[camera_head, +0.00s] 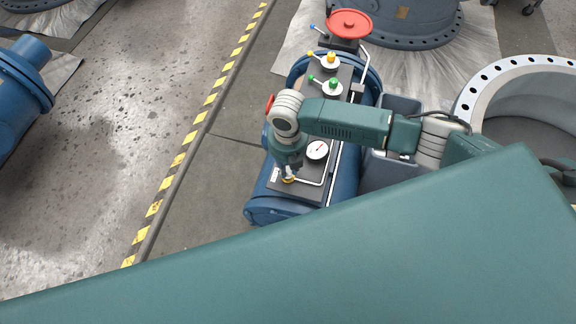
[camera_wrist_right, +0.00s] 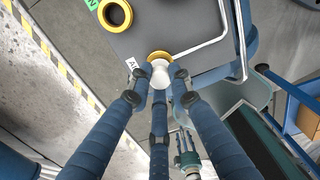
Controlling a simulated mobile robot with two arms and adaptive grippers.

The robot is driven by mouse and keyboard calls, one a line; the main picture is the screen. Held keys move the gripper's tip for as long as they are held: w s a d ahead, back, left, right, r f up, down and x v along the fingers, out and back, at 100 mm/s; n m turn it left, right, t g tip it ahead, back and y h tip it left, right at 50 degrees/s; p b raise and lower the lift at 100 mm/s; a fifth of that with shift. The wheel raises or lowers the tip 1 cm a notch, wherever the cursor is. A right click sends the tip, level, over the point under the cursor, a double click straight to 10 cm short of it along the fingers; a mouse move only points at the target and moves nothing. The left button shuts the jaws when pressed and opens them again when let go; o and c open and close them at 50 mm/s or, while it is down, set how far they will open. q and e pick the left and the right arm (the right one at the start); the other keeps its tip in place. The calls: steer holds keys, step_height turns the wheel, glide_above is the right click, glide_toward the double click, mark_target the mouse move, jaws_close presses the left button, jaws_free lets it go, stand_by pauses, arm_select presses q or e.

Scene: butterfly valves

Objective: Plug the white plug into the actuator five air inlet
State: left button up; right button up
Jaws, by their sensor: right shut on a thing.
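My right gripper (camera_head: 289,174) points down at the near end of the dark panel (camera_head: 307,183) on a blue cylindrical actuator (camera_head: 262,209). In the right wrist view its fingers (camera_wrist_right: 161,78) are shut around the white plug (camera_wrist_right: 159,74). Just beyond the plug is a yellow-ringed inlet (camera_wrist_right: 159,55) in the panel, partly hidden by the plug. The plug overlaps the ring in this view; I cannot tell how deep it sits. A yellow spot at the inlet (camera_head: 289,181) shows under the gripper in the head view.
A white gauge (camera_head: 317,150) and a bent silver pipe (camera_wrist_right: 200,43) are close beside the gripper. A yellow ring (camera_wrist_right: 115,14) lies further along the panel. Green (camera_head: 333,84) and yellow (camera_head: 330,58) knobs and a red handwheel (camera_head: 349,23) are at the far end. Open floor lies left.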

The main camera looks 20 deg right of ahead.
steer(key=shift+f, duration=0.4)
stand_by(0.4)
steer(key=o, duration=1.4)
steer(key=shift+r, duration=0.15)
steer(key=shift+r+p, duration=3.65)
steer(key=shift+p, duration=0.1)
